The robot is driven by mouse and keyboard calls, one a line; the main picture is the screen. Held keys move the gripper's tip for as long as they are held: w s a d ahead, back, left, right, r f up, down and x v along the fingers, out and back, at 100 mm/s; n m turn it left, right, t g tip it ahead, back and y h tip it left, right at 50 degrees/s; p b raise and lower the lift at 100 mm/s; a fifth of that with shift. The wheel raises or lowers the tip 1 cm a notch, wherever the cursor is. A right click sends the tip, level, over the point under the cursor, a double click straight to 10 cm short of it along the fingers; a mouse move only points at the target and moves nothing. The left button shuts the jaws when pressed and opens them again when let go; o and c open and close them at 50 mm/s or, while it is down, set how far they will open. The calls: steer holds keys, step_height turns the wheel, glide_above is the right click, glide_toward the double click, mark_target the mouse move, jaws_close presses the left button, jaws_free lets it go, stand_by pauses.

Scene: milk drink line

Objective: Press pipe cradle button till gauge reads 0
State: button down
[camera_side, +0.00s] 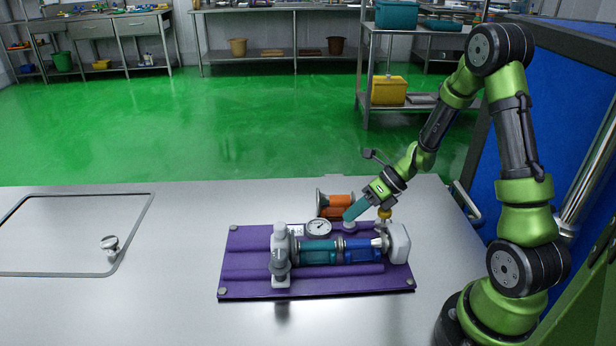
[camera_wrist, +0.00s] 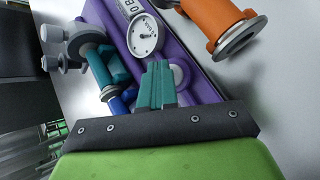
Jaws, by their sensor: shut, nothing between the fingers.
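The purple pipe cradle (camera_side: 240,293) lies on the steel table and holds a pipe with a teal section (camera_side: 318,252) and a blue section (camera_side: 356,250). A round white gauge (camera_side: 318,228) sits at its back edge; it also shows in the wrist view (camera_wrist: 144,35), where its needle is too small to read surely. A pale round button (camera_side: 349,226) is right of the gauge, and partly shows behind my fingers in the wrist view (camera_wrist: 177,74). My gripper (camera_side: 350,215) is shut and empty, its teal fingertips at the button. I cannot tell whether they touch it.
An orange flanged fitting (camera_side: 335,204) lies just behind the cradle, close to my fingers. Grey clamps (camera_side: 281,260) stand at the cradle's left end, and a white block (camera_side: 398,243) at its right. A lidded hatch (camera_side: 60,235) is at the left. The table front is clear.

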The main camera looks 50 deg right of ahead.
mark_target(353, 222)
steer(key=shift+r, duration=0.8)
steer(key=shift+r, duration=2.5)
